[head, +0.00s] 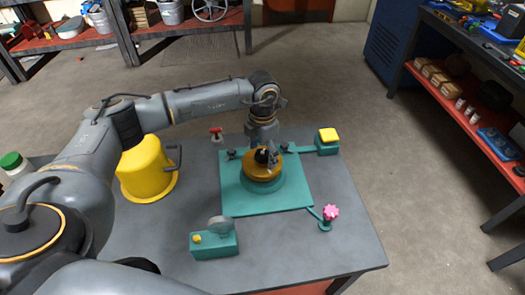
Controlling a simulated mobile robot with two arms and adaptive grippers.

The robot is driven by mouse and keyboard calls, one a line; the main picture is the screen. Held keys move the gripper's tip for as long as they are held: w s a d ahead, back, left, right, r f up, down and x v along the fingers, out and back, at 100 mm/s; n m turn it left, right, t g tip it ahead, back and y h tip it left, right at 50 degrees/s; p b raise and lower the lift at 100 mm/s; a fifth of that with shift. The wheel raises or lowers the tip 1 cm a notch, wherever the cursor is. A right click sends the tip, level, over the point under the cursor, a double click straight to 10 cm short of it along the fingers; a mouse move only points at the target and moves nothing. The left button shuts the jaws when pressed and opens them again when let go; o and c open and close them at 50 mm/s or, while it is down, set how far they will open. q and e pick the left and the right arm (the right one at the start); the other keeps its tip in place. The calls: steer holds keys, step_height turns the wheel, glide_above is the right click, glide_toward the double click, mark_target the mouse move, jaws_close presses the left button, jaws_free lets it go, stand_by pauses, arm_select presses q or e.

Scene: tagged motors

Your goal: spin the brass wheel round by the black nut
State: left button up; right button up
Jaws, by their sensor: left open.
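The brass wheel (285,165) lies flat on a round teal base (263,186) at the middle of a teal plate on the table. The black nut (261,156) stands up at the wheel's top. My left gripper (268,158) points down over the wheel, right at the nut. It is open, and its fingers are small and partly hidden in this view. I cannot tell whether they touch the nut. My right gripper does not show.
A yellow bucket (147,168) stands at the table's left. A teal box with a grey disc (214,241) is at the front. A pink knob (330,212) and a yellow-topped teal block (328,137) are at the right. A red-handled part (216,133) stands behind. The table's front right is clear.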

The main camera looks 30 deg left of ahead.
arm_select(q)
steer(key=n+p, duration=0.1)
steer(key=n, duration=0.5)
steer(key=shift+r+n, duration=0.1)
steer(key=shift+n, duration=0.3)
steer(key=n+p, duration=0.1)
steer(key=n, duration=0.3)
steer(key=shift+n, duration=0.9)
steer(key=shift+c, duration=0.3)
